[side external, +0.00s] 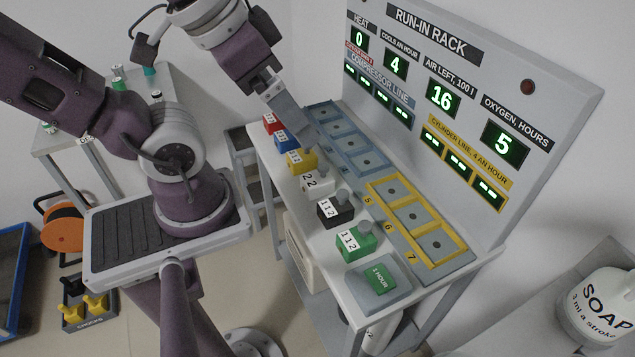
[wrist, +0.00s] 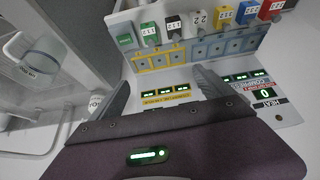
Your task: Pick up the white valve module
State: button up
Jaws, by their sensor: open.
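The white valve module (side external: 317,183), labelled 2 2, stands on the bench between the yellow module (side external: 301,161) and the black module (side external: 335,210). It also shows in the wrist view (wrist: 198,22) near the top edge, in the row of modules. My gripper (side external: 298,128) is open and hangs over the far part of the bench, near the blue module and the blue-framed slots, apart from the white module. In the wrist view both fingers of my gripper (wrist: 163,85) are spread with nothing between them.
Red (side external: 269,122), blue (side external: 285,141) and green (side external: 355,241) modules share the row. Blue slots (side external: 347,140) and yellow slots (side external: 412,215) lie behind, below the upright display panel (side external: 470,90).

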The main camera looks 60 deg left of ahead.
jog(key=w+a+f+n+g, duration=0.2)
jog(key=w+a+f+n, duration=0.15)
jog(key=w, duration=0.25)
jog(key=n+g, duration=0.4)
jog(key=n, duration=1)
send_over(317, 178)
notch_tip(317, 178, down, 22)
jog(key=shift+a+r, duration=0.1)
notch_tip(317, 178, down, 8)
jog(key=shift+r, duration=0.1)
jog(key=c, duration=1.8)
